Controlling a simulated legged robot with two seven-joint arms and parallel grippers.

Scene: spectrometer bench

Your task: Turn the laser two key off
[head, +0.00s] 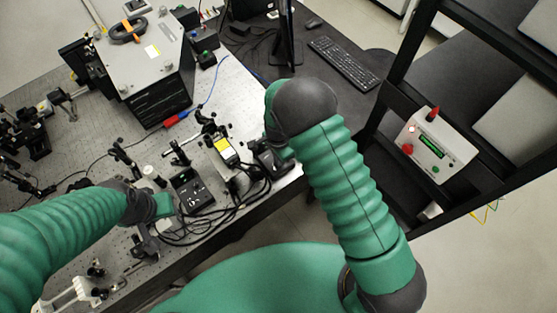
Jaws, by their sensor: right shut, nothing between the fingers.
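No key marked laser two can be made out. A pale controller box (427,146) with a red knob, a lit green display and small buttons sits on the black rack at the right. A small black control box (192,190) lies on the optical table. My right gripper (262,158) is shut and empty, pointing down over the table's right edge, beside a device with a yellow label (225,150). My own wrist partly hides it. My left gripper (160,206) is low over the table, left of the black control box; its fingers are too unclear to judge.
The perforated optical table (232,90) carries mounts, dark cables and a large grey-topped black box (145,60). A keyboard (345,62) and a monitor stand on the dark desk behind. Black rack posts (395,75) stand at the right. Bare floor lies between table and rack.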

